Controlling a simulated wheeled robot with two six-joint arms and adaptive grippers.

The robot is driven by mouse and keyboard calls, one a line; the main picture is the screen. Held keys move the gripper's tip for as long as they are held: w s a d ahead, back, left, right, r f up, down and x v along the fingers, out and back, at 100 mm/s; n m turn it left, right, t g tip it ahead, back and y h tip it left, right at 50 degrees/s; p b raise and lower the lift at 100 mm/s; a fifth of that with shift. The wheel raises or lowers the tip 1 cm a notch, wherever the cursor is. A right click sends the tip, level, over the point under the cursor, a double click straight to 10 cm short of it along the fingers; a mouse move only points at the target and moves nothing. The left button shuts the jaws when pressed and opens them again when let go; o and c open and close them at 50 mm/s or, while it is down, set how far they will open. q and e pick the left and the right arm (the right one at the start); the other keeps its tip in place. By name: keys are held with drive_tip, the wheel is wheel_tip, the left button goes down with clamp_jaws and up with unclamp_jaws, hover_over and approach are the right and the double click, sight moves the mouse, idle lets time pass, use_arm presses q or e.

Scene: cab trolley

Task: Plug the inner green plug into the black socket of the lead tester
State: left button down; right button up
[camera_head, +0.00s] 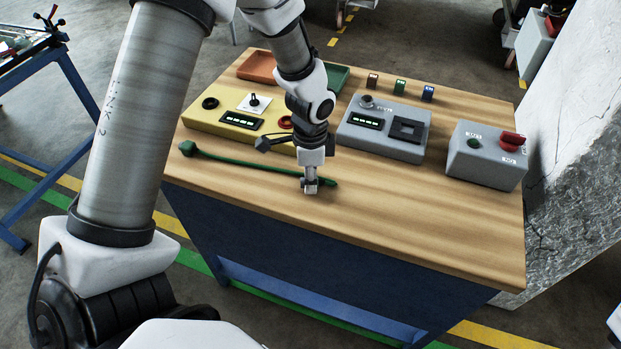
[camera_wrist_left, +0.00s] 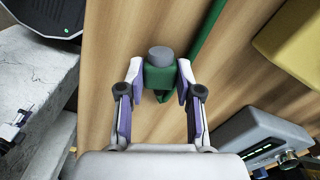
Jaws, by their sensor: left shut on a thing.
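A green lead (camera_head: 240,164) lies across the front of the wooden table, with one green plug (camera_head: 187,148) at its left end. My left gripper (camera_head: 310,187) is low over the table at the lead's right end. In the left wrist view its fingers (camera_wrist_left: 160,84) are shut on a green plug (camera_wrist_left: 160,77) with a grey round end. The lead (camera_wrist_left: 206,30) runs upward beside it there. The yellow box, seemingly the lead tester (camera_head: 228,133), has a black round socket (camera_head: 210,103) and a red socket (camera_head: 285,122). My arm hides part of the box. My right gripper is out of view.
A grey box with a display (camera_head: 384,143) and a grey box with a red switch (camera_head: 486,165) stand to the right. Orange (camera_head: 257,66) and green (camera_head: 337,76) trays and several small coloured blocks (camera_head: 400,86) are behind. The front right table top is clear.

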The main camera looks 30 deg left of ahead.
use_arm(q)
drive_tip(key=shift+r, duration=0.4)
wheel_tip(320, 180, up, 2)
drive_tip(key=shift+r, duration=0.1)
drive_tip(key=s+a+b, duration=0.1)
drive_tip(key=s, duration=0.1)
drive_tip(key=s+a+b, duration=0.2)
drive_tip(key=s, duration=0.1)
drive_tip(key=s+a+b, duration=0.1)
drive_tip(key=s+a, duration=0.1)
drive_tip(key=s, duration=0.1)
drive_tip(key=shift+s+r, duration=0.2)
drive_tip(key=shift+r, duration=0.05)
drive_tip(key=s+a+r, duration=0.1)
drive_tip(key=s+a, duration=0.2)
drive_tip(key=s, duration=0.2)
drive_tip(key=shift+s+a, duration=0.15)
drive_tip(key=shift+a, duration=0.05)
